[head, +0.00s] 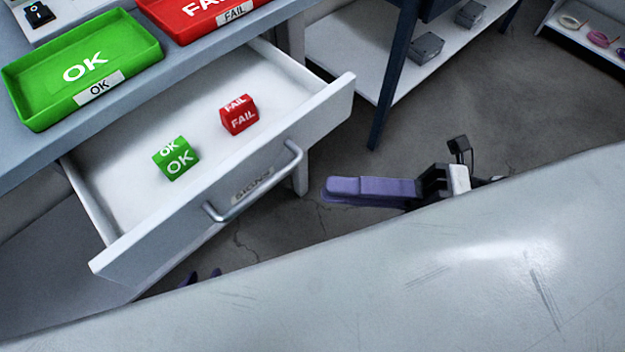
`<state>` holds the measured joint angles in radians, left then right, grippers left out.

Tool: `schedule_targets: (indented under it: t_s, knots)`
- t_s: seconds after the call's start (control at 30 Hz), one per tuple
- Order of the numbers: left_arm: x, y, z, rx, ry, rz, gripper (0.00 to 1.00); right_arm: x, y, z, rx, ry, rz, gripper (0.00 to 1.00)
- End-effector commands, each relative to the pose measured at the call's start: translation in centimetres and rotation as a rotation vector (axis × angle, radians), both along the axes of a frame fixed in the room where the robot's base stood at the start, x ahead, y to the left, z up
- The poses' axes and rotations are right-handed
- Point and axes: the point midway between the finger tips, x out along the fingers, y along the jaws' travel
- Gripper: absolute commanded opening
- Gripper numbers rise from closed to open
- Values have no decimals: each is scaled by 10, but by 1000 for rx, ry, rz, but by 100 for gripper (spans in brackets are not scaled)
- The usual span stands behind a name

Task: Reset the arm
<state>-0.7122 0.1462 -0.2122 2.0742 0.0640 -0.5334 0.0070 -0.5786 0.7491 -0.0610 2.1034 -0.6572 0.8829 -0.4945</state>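My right gripper (335,190) has purple fingers pointing left, beside the front of the open drawer and over the floor. Its fingers overlap from this side, so the gap between them is not clear; no object shows in it.
The drawer (130,255) is pulled open and holds a green OK block (176,158) and a red FAIL block (239,114). A green OK tray (130,54) and a red FAIL tray (245,8) stand on the table above. A shelf (340,62) holds grey boxes.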

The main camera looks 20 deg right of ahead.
Motion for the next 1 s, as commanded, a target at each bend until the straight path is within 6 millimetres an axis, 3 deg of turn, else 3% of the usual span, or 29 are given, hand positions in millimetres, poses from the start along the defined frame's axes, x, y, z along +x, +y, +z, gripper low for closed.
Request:
schedule_targets:
  t_s: [0.2,0.73,0.87,1.0]
  knots:
    - [0,0,1,0,0,0,31,-5,-13,-1,0,-1,1,17]
    - [0,0,2,1,0,-1,31,-2,-13,0,8,9,-12,17]
    - [-1,0,14,2,2,0,31,23,-20,7,86,124,-149,17]
    - [-2,1,35,6,2,0,31,71,-46,-2,284,442,-458,17]
